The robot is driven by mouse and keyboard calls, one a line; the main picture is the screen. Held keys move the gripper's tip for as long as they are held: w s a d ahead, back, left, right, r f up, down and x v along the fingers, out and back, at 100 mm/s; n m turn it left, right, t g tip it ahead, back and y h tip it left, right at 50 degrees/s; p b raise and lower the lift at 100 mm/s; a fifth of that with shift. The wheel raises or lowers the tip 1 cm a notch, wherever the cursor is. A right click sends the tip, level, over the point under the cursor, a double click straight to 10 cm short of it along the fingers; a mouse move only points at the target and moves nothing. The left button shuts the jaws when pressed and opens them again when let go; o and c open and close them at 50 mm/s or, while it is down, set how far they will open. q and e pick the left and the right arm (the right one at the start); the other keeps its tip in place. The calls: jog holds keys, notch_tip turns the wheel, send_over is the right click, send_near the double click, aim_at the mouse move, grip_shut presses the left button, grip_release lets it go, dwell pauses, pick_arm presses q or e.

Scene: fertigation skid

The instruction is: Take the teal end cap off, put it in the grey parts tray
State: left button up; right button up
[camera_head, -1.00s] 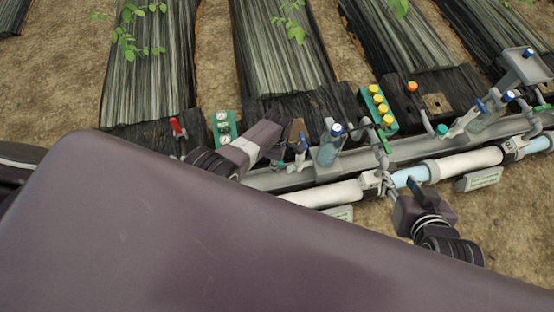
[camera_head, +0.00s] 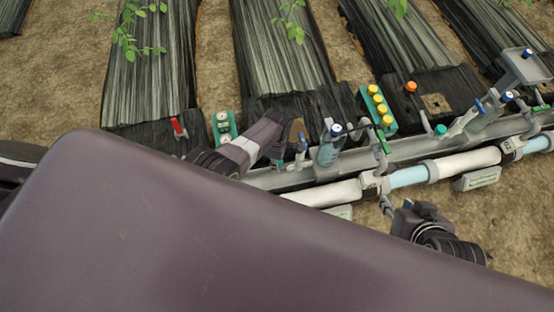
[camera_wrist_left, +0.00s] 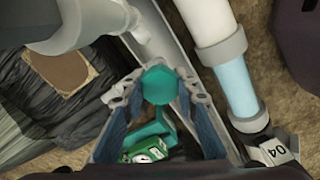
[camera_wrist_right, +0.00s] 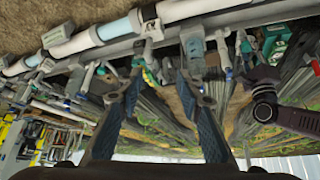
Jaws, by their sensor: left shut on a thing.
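My left gripper (camera_wrist_left: 158,88) is shut on the teal end cap (camera_wrist_left: 160,86), which sits between its fingertips in the left wrist view. In the head view the left gripper (camera_head: 280,150) is at the near end of the skid, and the cap in it is hard to make out. My right gripper (camera_head: 388,207) is low beside the white pipe. Its fingers stand apart and empty in the right wrist view (camera_wrist_right: 162,88). A grey tray-like platform (camera_head: 520,70) stands at the far right; I cannot tell if it is the parts tray.
Another teal knob (camera_head: 440,130) is farther right. A white and light blue pipe (camera_head: 408,177) runs along the front. Bare soil lies at lower right.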

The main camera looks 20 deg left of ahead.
jog(key=shift+s+d+f, duration=0.1)
jog(key=shift+s+f, duration=0.1)
jog(key=shift+s, duration=0.2)
